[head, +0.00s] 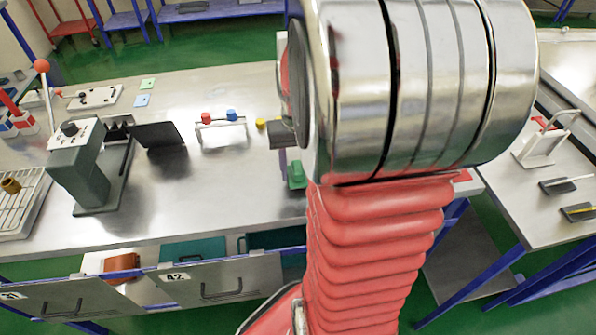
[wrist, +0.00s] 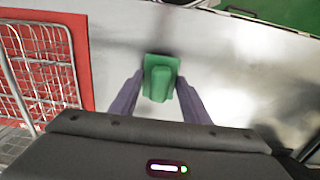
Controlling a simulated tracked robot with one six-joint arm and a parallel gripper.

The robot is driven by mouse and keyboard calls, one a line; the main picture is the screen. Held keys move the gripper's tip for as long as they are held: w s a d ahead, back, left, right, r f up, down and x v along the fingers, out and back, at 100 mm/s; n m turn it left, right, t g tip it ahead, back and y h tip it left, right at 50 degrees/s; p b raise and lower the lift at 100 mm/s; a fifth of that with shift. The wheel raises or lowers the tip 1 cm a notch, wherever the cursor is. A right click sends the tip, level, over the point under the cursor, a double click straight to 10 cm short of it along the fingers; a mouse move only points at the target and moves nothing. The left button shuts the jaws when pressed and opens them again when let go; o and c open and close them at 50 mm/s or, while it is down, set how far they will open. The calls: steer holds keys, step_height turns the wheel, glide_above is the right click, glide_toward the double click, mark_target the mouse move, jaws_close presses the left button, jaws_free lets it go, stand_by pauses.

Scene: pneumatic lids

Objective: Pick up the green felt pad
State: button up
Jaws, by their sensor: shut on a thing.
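The green felt pad (wrist: 163,62) has a raised green grip block on its flat base. In the wrist view it sits between the two purple-grey fingers of my gripper (wrist: 159,82), which is shut on the grip block. The pad also shows in the head view (head: 297,176), at the lower end of my gripper's finger, over the steel bench (head: 225,185) near its front edge. My arm hides part of the gripper and the bench to its right. I cannot tell whether the pad touches the bench.
Small green (head: 148,84) and blue (head: 142,100) squares lie farther back. A wire basket (wrist: 40,60) on red stands left in the wrist view.

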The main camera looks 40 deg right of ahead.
mark_target(295, 165)
step_height(295, 165, up, 9)
steer(key=shift+f, duration=0.15)
stand_by(0.5)
steer(key=o, duration=0.5)
steer(key=c, duration=0.3)
steer(key=shift+w+a, duration=0.15)
steer(key=shift+w, duration=0.2)
steer(key=shift+c, duration=0.2)
steer(key=w+a+f+n, duration=0.2)
steer(key=w+a, duration=0.5)
steer(key=w+a+f+n, duration=0.2)
steer(key=w+a, duration=0.5)
steer(key=w, duration=0.1)
steer(key=w+a+f+n, duration=0.2)
steer(key=w+a, duration=0.6)
steer(key=shift+a+n, duration=0.1)
steer(key=shift+n, duration=0.2)
steer(key=shift+w+a+f, duration=0.1)
steer(key=shift+a, duration=0.3)
